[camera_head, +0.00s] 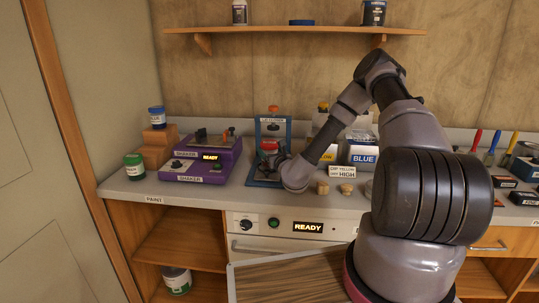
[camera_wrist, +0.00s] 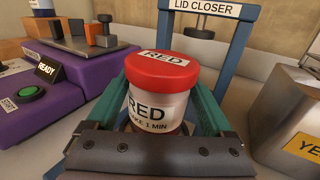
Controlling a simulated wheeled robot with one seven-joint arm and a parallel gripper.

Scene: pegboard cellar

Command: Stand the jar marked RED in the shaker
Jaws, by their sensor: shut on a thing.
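The RED jar (camera_head: 268,146) has a red lid and a white label. In the wrist view the jar (camera_wrist: 158,108) stands upright between the teal fingers of my gripper (camera_wrist: 155,118), with RED on lid and label; part of the label's lower line is hidden. My gripper (camera_head: 271,159) is shut on it, in front of the blue LID CLOSER frame (camera_head: 286,130). I cannot tell whether the jar touches the closer's base. The purple shaker (camera_head: 196,178) is to the left on the counter, its display (camera_wrist: 46,69) reading READY. A clamp-like part (camera_wrist: 100,38) is on its top.
A green-lidded jar (camera_head: 134,168) stands near the counter's left end. A blue-lidded jar (camera_head: 157,118) sits on wooden blocks (camera_head: 157,138) behind it. A shelf (camera_head: 290,31) is above.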

